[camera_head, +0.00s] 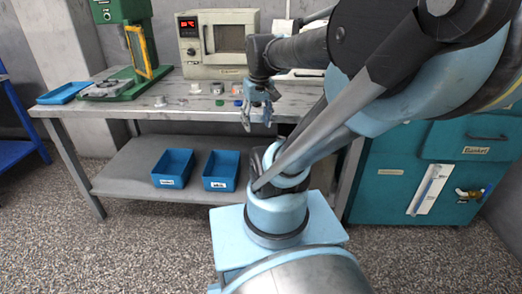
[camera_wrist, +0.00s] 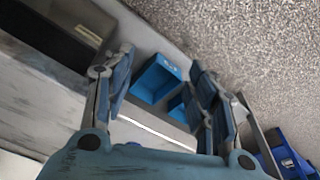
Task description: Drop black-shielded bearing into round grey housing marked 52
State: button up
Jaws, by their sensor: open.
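My gripper (camera_head: 258,120) hangs open and empty at the front edge of the workbench in the head view, pointing down, right of the small parts. In the wrist view my gripper (camera_wrist: 160,75) shows its two fingers spread wide with nothing between them. Several small parts lie on the bench: a light grey ring-like part (camera_head: 195,88), a grey round part (camera_head: 217,88), a pale part (camera_head: 160,101) and a small dark part (camera_head: 220,103). They are too small to tell which is the black-shielded bearing or the housing; no 52 marking is readable.
The workbench (camera_head: 125,108) carries a green press (camera_head: 130,45), a blue tray (camera_head: 63,93) and an oven (camera_head: 217,38). A small green part (camera_head: 238,103) lies near my gripper. Blue bins (camera_head: 173,168) (camera_head: 221,170) stand on the lower shelf. A teal cabinet (camera_head: 400,160) is at right.

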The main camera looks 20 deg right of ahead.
jog(key=s+f+m, duration=0.1)
jog(key=s+f, duration=0.5)
jog(key=f, duration=0.2)
jog(key=shift+s+m, duration=0.3)
jog(key=shift+s, duration=0.1)
dwell(0.7)
